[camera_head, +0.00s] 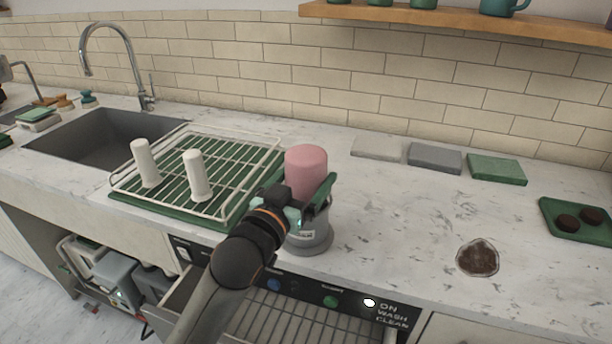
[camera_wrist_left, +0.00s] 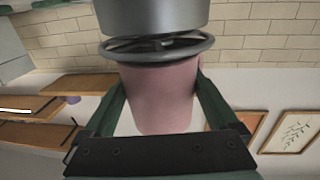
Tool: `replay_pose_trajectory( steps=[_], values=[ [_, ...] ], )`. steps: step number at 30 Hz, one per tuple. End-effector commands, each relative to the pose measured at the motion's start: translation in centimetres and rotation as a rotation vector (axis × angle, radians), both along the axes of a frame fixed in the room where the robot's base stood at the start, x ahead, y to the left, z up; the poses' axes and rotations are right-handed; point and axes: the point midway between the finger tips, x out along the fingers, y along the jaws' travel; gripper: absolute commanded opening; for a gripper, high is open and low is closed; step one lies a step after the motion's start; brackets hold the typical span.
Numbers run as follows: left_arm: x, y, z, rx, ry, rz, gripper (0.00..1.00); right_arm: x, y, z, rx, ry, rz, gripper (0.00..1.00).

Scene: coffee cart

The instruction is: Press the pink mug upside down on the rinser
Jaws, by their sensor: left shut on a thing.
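The pink mug (camera_head: 306,163) is upside down, its base facing up, over the grey rinser (camera_head: 311,240) on the counter. My left gripper (camera_head: 303,193) is shut on the mug, its green fingers on either side. The wrist view, which is turned over, shows the mug (camera_wrist_left: 160,100) between the fingers, with its mouth at the rinser's dark ring (camera_wrist_left: 157,50). The mug looks in contact with the ring or very near it; I cannot tell how firmly. My forearm and gripper hide part of the rinser in the head view. My right gripper is not in view.
Folded cloths (camera_head: 497,169) lie along the wall, and a brown stain (camera_head: 478,258) and a green tray (camera_head: 580,232) are at right.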

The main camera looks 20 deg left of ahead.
Motion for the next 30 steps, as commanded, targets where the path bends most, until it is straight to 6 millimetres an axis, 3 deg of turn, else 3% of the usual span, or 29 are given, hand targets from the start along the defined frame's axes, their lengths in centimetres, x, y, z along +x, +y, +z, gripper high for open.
replay_pose_trajectory(
  steps=[30],
  values=[
    [0.0, 0.0, -1.2, 0.0, -0.002, 0.0, 0.16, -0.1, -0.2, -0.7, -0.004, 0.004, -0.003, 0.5]
  ],
)
